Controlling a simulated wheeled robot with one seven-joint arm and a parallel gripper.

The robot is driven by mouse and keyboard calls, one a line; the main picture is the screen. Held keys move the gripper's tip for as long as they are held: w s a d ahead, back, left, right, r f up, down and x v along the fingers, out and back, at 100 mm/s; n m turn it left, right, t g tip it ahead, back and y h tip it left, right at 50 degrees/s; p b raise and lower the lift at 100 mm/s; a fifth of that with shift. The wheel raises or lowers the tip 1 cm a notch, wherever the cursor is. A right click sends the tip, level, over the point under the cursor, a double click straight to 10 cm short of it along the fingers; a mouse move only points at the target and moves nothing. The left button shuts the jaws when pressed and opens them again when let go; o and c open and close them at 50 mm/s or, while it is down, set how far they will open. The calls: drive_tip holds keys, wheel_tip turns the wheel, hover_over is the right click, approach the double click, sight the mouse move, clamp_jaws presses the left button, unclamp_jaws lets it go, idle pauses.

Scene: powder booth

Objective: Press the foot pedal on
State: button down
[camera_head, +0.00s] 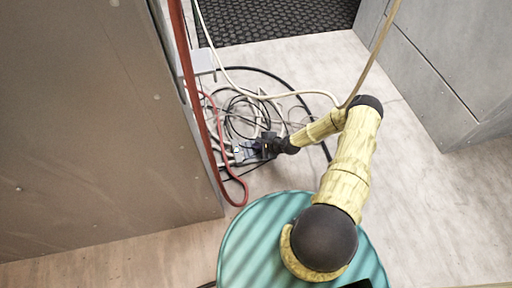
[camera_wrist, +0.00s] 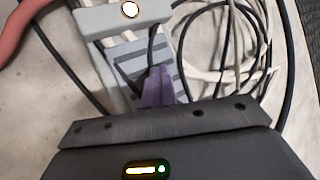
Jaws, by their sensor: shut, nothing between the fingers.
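The foot pedal (camera_wrist: 128,62) is a grey unit with a ridged blue-grey tread, on the floor among cables. A light grey bar (camera_wrist: 95,19) crosses its far end and carries a round lamp (camera_wrist: 130,9) glowing white with an orange rim. The pedal is small and partly hidden in the head view (camera_head: 240,156). My gripper (camera_wrist: 158,84) is shut and empty, its purple fingertips over the right part of the tread. I cannot tell whether they touch it. The fingers and the dark gripper body hide the pedal's near end.
Coiled black and white cables (camera_head: 245,112) lie around the pedal. A red hose (camera_head: 205,130) hangs down at the left, beside a large brown-grey panel (camera_head: 90,120). A black mat (camera_head: 270,18) lies at the back and a grey cabinet (camera_head: 440,75) stands right. Floor at the right is clear.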

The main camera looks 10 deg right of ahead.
sight(257, 150)
drive_tip(key=shift+s+f, duration=0.1)
drive_tip(key=shift+f, duration=0.2)
drive_tip(key=shift+s+r, duration=0.1)
drive_tip(key=shift+r, duration=0.1)
idle(0.3)
drive_tip(key=shift+r+p, duration=0.15)
drive_tip(key=shift+p, duration=0.15)
drive_tip(key=shift+r+p, duration=2.4)
drive_tip(key=shift+r, duration=0.65)
